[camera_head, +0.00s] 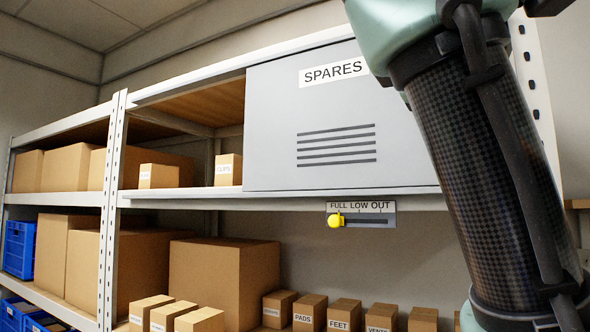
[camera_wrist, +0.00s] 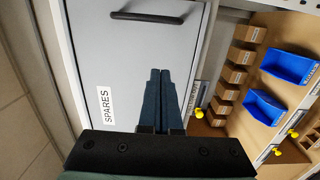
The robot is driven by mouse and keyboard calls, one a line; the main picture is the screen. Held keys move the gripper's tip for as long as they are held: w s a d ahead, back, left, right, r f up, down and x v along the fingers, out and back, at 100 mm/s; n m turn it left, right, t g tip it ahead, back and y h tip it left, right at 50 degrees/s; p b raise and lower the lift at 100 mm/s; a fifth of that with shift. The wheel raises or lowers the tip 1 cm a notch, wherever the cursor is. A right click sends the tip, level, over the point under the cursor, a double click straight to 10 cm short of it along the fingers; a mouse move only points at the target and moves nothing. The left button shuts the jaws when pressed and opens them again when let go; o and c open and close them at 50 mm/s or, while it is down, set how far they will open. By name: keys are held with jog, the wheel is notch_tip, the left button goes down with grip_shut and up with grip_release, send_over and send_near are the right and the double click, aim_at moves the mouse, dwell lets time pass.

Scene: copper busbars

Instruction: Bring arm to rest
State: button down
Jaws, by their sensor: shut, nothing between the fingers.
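My gripper (camera_wrist: 163,78) shows in the wrist view with its two dark fingers side by side, shut and empty. The fingers lie in front of the grey SPARES cabinet door (camera_wrist: 110,45). I cannot tell how far they are from it. In the head view, a link of my arm, dark and woven-looking with pale green joint parts, runs down the right side. My gripper is out of that view. The grey SPARES door (camera_head: 275,150) is closed in the head view, and my arm hides its right end. A dark bar handle (camera_wrist: 148,17) shows on it in the wrist view.
A FULL LOW OUT slider (camera_head: 362,219) with its yellow knob (camera_head: 335,221) at FULL sits below the cabinet. Shelves hold cardboard boxes (camera_head: 225,275) and blue bins (camera_head: 19,250). In the wrist view, blue bins (camera_wrist: 290,63) and small boxes (camera_wrist: 236,75) stand right of my fingers.

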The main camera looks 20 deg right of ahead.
jog(key=w+a+f+m+t+y+b, duration=0.1)
jog(key=w+a+f+t+y, duration=0.35)
jog(key=a, duration=0.35)
jog(key=w+a+f+m+t+y, duration=0.1)
jog(key=w+a+f+t+y, duration=0.2)
jog(key=w+a+f+t, duration=0.4)
jog(key=s+a+f+m+t+y, duration=0.2)
jog(key=s+a+y, duration=0.1)
jog(key=s+a, duration=0.3)
jog(key=s+a+f+m+t+y+b, duration=0.1)
jog(key=s+a+f+m+t+y, duration=0.1)
jog(key=s+a, duration=0.5)
jog(key=shift+a+f+m+t+y, duration=0.2)
jog(key=shift+a+m+t+y, duration=0.45)
jog(key=shift+y, duration=0.5)
